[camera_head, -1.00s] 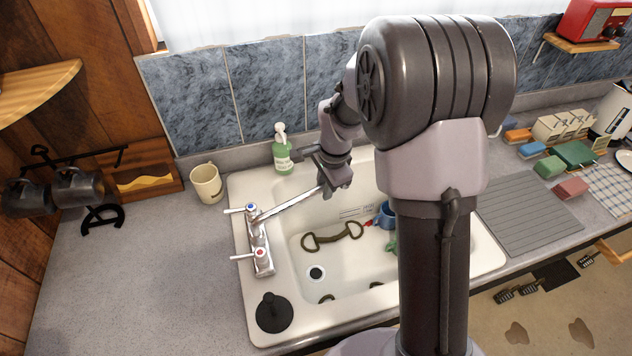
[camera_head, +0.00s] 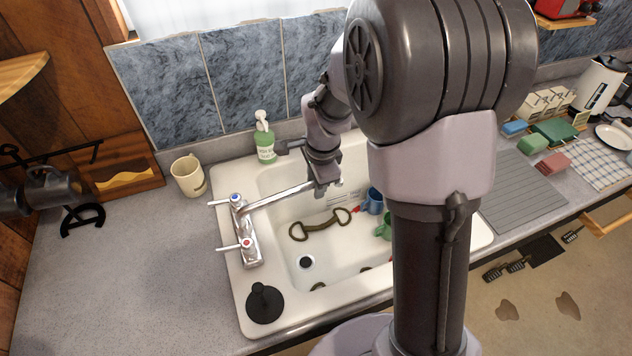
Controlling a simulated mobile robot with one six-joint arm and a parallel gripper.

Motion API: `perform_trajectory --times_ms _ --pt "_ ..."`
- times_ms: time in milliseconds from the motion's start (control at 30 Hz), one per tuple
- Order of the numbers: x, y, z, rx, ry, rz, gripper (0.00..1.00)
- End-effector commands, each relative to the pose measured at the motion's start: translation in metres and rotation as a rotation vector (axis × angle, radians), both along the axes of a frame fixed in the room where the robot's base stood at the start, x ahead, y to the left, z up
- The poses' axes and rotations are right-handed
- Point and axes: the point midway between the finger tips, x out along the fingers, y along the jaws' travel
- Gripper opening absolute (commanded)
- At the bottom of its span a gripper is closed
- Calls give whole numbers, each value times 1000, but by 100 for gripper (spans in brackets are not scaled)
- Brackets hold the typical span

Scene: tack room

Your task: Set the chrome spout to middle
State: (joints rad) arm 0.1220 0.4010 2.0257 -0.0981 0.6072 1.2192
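The chrome spout (camera_head: 278,197) rises from the chrome tap base (camera_head: 248,251) on the left rim of the white sink (camera_head: 238,290). It reaches over the basin to the right and slightly toward the back wall. The tap has a blue-marked handle (camera_head: 235,197) behind and a red-marked handle (camera_head: 246,243) in front. My gripper (camera_head: 322,190) points down at the spout's free end, touching it or very close. Its fingers are small and partly overlapped here, so I cannot tell whether they are open or shut on the spout.
In the basin lie a bridle bit (camera_head: 320,225), a blue mug (camera_head: 374,203) and a green item (camera_head: 383,229). A soap bottle (camera_head: 264,140) stands behind the sink, a cream mug (camera_head: 188,176) to the left. A black plunger-like object (camera_head: 264,303) is at the front left rim.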

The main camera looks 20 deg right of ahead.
Motion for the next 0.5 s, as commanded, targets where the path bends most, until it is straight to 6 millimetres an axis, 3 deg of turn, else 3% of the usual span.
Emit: perform_trajectory --times_ms 367,500 --pt "0 0 3 0 -1 0 41" --pt "-4 0 27 0 -5 0 41"
